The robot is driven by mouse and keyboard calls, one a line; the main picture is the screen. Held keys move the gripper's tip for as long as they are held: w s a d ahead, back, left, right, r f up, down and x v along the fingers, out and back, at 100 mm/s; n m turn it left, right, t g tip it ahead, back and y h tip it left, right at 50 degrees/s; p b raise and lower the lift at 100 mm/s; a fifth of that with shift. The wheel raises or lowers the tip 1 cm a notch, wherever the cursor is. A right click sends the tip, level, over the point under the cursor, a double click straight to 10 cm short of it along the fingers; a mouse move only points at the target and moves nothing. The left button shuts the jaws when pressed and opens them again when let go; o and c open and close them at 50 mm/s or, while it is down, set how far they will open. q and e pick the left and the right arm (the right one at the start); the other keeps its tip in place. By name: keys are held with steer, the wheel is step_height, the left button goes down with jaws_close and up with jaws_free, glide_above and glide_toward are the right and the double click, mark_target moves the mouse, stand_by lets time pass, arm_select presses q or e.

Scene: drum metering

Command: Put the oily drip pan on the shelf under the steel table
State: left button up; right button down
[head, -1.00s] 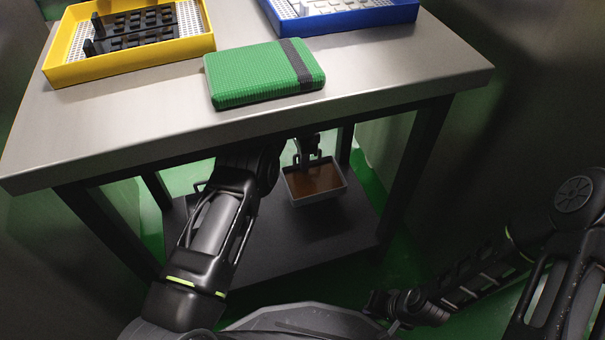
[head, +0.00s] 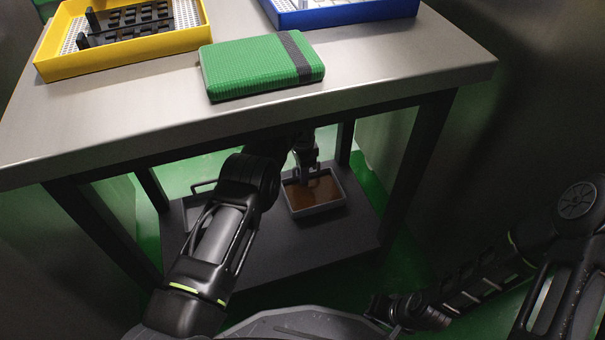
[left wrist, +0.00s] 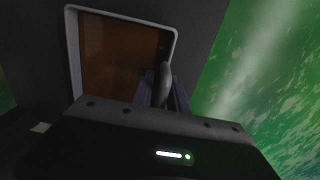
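The drip pan (head: 322,208) is a grey rectangular tray with brown oil in it. It is level, over or on the dark shelf (head: 290,250) under the steel table (head: 150,130); I cannot tell whether it touches the shelf. My left gripper (head: 306,172) reaches in under the tabletop and is shut on the pan at its far edge. In the left wrist view the pan (left wrist: 72,60) lies ahead, with its grey handle between my fingers (left wrist: 168,92). My right gripper (head: 382,304) hangs low at the right, away from the table; its fingers are too dark to read.
Another grey tray (head: 193,212) with a handle sits on the shelf's left, partly hidden by my left arm. On the tabletop are a green case (head: 255,68), a yellow tray (head: 125,62) and a blue tray (head: 350,18). Table legs (head: 418,160) flank the shelf, whose front is clear.

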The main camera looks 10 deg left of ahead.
arm_select(q)
steer(key=shift+o, duration=1.1)
steer(key=shift+r, duration=0.1)
step_height(320, 180, up, 8)
steer(key=p, duration=0.3)
steer(key=shift+p, duration=0.3)
steer(key=shift+f, duration=0.2)
